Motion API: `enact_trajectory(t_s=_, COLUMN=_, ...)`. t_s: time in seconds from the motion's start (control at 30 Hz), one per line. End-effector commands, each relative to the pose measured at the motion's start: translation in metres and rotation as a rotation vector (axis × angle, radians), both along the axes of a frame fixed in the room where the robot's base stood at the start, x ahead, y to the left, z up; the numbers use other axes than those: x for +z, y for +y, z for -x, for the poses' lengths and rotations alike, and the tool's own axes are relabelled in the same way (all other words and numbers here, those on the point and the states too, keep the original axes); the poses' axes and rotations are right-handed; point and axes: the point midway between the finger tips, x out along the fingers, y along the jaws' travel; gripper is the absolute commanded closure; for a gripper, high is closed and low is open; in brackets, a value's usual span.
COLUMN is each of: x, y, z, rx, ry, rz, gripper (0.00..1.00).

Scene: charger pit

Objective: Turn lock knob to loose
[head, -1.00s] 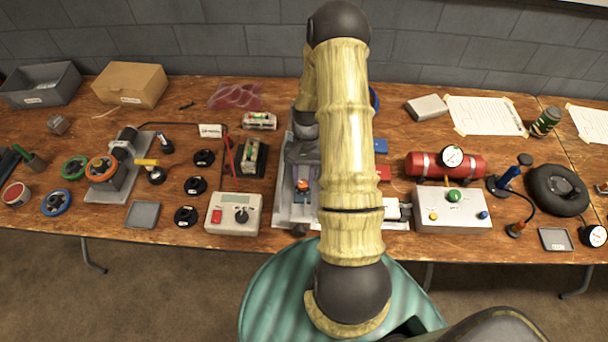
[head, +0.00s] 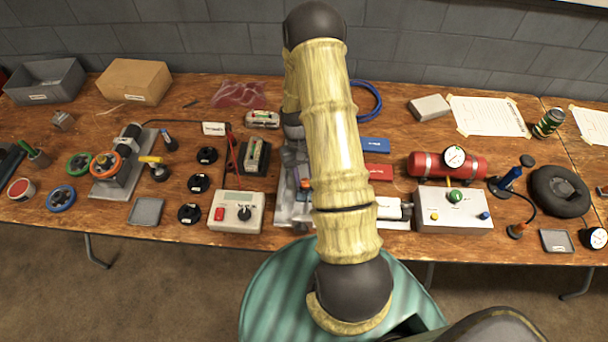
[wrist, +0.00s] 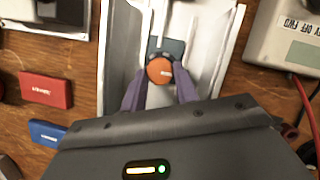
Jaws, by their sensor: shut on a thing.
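The orange lock knob (wrist: 160,71) shows in the wrist view, round, with a small pale marking on its face. It sits on a dark block inside a light grey metal channel (wrist: 113,60). My gripper (wrist: 159,88) has its two purple fingers on either side of the knob and is shut on it. A pale rounded part shows between the fingers below the knob. In the head view my arm covers most of this fixture, and only a bit of orange (head: 305,184) shows beside it. The marking is too small to read.
A control box with a dark dial (head: 236,212) stands left of the fixture. Blue (head: 374,145) and red (head: 378,172) blocks lie to its right, by a red cylinder with a gauge (head: 447,164). Red wires (wrist: 305,108) run close on the right in the wrist view.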

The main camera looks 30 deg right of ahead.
Motion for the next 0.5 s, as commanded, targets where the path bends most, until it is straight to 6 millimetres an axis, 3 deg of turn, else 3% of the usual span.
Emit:
enact_trajectory(t_s=0.13, x=0.0003, y=-0.0003, z=-0.0006, rx=-0.001, ry=-0.002, rz=0.001, gripper=0.93)
enact_trajectory(t_s=0.17, x=0.0003, y=-0.0004, z=-0.0006, rx=-0.002, ry=-0.002, rz=0.000, gripper=0.68)
enact_trajectory(t_s=0.27, x=0.0002, y=-0.0004, z=-0.0005, rx=-0.002, ry=-0.002, rz=0.000, gripper=0.49)
enact_trajectory(t_s=0.5, x=0.0001, y=-0.0003, z=-0.0002, rx=-0.003, ry=-0.001, rz=0.000, gripper=0.48)
